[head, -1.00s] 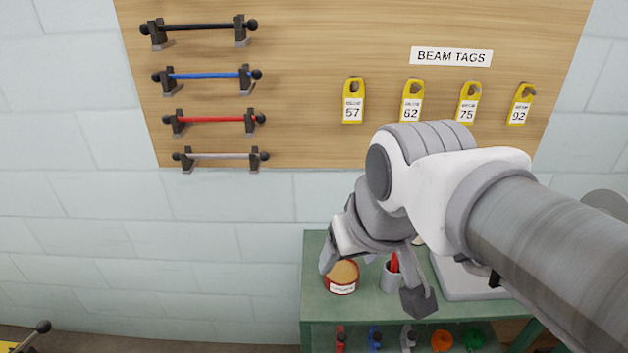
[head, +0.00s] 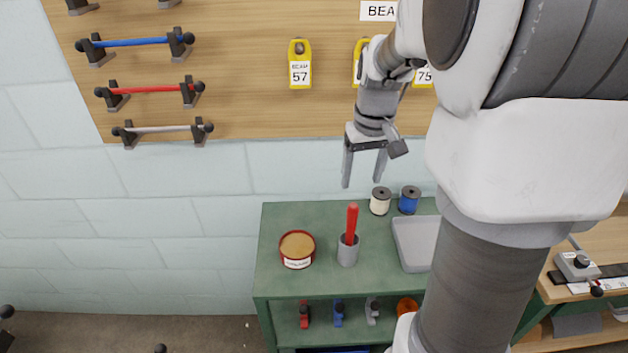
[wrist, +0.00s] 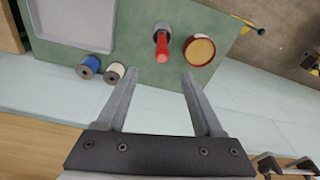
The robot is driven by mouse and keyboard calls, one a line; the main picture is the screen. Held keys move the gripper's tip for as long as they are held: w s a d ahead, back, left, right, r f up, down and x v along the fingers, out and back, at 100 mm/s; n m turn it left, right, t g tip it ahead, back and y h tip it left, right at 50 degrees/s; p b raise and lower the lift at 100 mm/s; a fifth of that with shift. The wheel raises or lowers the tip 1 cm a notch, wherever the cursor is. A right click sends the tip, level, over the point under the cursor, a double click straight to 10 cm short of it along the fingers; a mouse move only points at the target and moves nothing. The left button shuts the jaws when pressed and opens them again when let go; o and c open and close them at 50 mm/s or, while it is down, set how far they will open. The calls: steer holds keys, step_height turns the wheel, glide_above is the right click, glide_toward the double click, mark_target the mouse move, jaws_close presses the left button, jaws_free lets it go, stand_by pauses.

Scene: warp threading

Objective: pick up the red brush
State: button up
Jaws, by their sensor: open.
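The red brush (head: 352,222) stands upright in a grey cup (head: 347,252) on the green table (head: 325,280), its red handle pointing up. In the wrist view the red brush (wrist: 162,47) shows end-on between and beyond my fingers. My gripper (head: 362,184) is open and empty. It hangs above the back of the table with its fingers pointing down, higher than the brush and apart from it. The brush's lower end is hidden in the cup.
A red-rimmed round tin (head: 297,249) stands left of the cup. A white spool (head: 380,201) and a blue spool (head: 409,200) stand behind it to the right. A grey tray (head: 412,245) lies to the right, partly hidden by my arm. The wall board (head: 240,60) rises behind.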

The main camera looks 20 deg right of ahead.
mark_target(356, 207)
steer(key=f, duration=0.6)
steer(key=w+f+b, duration=0.1)
steer(key=f, duration=0.3)
steer(key=shift+w+f, duration=0.1)
steer(key=shift+w+f+b, duration=0.2)
steer(key=shift+w+f, duration=0.05)
steer(key=shift+f, duration=1.05)
steer(key=shift+w+f+b, duration=0.15)
steer(key=shift+w+f, duration=0.05)
steer(key=shift+f, duration=1.1)
jaws_close()
